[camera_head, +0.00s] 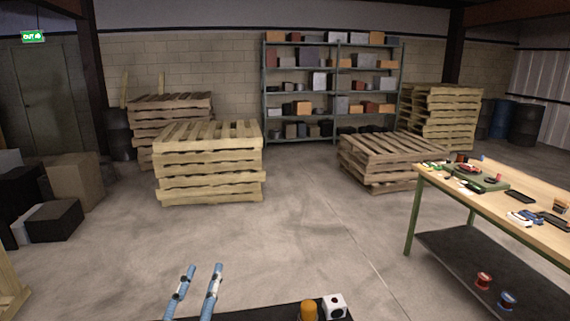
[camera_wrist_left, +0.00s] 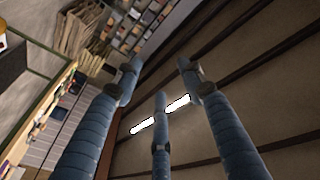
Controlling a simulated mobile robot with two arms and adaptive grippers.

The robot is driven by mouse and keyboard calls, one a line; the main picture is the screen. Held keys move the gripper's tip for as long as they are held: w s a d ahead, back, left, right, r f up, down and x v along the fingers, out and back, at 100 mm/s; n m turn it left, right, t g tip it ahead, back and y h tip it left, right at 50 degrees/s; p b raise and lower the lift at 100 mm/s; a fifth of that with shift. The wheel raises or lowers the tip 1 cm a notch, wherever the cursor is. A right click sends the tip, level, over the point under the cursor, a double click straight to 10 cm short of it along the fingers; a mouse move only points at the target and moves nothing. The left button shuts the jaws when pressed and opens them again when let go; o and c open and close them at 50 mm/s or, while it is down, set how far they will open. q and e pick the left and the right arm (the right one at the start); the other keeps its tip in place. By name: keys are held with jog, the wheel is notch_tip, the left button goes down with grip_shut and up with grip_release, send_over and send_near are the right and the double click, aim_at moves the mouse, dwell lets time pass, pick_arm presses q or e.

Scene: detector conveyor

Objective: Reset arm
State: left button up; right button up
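My left gripper (camera_head: 206,267) shows at the bottom of the head view, with blue fingers pointing up and apart. In the left wrist view the left gripper (camera_wrist_left: 160,72) has three blue fingers spread apart with nothing between them. It is in the air, touching nothing that I can see. That view is tilted and looks past the fingers to the ceiling and shelves. My right gripper is in neither view.
A workbench (camera_head: 508,206) with parts stands at right. A dark surface (camera_head: 262,313) at the bottom bears an orange cylinder (camera_head: 309,310) and a white cube (camera_head: 335,306). Pallets (camera_head: 208,165) and a shelf rack (camera_head: 334,88) stand behind. The middle floor is clear.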

pick_arm(q)
jog(key=s+a+f+n+g+y, duration=0.1)
jog(key=s+a+f+g, duration=0.1)
jog(key=f, duration=0.4)
jog(key=s+a+f+n+g+y, duration=0.1)
jog(key=s+a+f+n+g, duration=0.15)
jog(key=f, duration=0.35)
jog(key=s+f+g+h, duration=0.1)
jog(key=s+f+g, duration=0.5)
jog(key=s+f, duration=0.45)
jog(key=s+f+g+h, duration=0.1)
jog(key=s+f+g, duration=0.5)
jog(key=s, duration=0.7)
jog(key=s+f+m+b, duration=0.1)
jog(key=s+f+b, duration=0.15)
jog(key=f, duration=1.55)
jog(key=s+f+b, duration=0.1)
jog(key=f+b, duration=0.3)
jog(key=f, duration=1.3)
jog(key=s+a+f+g+b, duration=0.2)
jog(key=s+a+f+b, duration=0.1)
jog(key=s+f, duration=1.3)
notch_tip(320, 180, down, 3)
jog(key=shift+s+r+y, duration=0.15)
jog(key=shift+s+y, duration=0.15)
